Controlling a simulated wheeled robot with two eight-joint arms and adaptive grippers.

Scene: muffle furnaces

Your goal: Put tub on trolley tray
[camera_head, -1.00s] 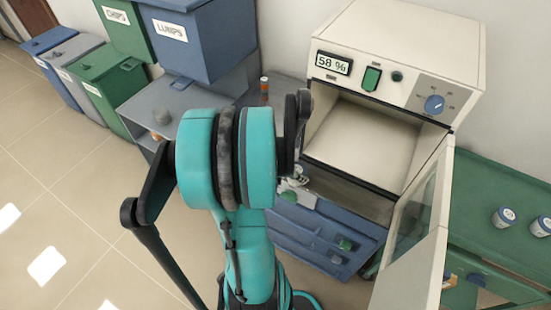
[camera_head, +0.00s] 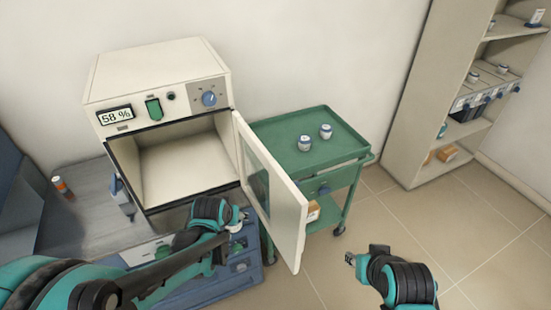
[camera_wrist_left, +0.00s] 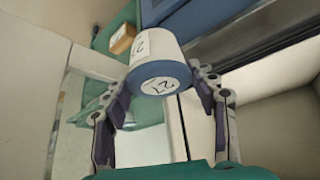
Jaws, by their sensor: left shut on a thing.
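A white tub with a blue lid and a marked label (camera_wrist_left: 157,62) is between the fingers of my left gripper (camera_wrist_left: 160,92) in the left wrist view. In the head view my left gripper (camera_head: 237,220) is in front of the furnace, near its open door; the held tub is small and partly hidden there. The green trolley tray (camera_head: 275,128) stands to the right of the furnace, beyond the door. Two similar tubs (camera_head: 305,143) (camera_head: 326,131) stand upright on it. My right gripper (camera_head: 352,259) is low at the right, its jaws too small to judge.
The furnace (camera_head: 160,90) shows 58 % and its chamber looks empty. Its open door (camera_head: 270,190) stands between my left gripper and the trolley. A grey counter (camera_head: 85,205) with an orange-brown bottle (camera_head: 62,187) is at left. Shelves (camera_head: 425,100) stand at right. Tray space around the tubs is free.

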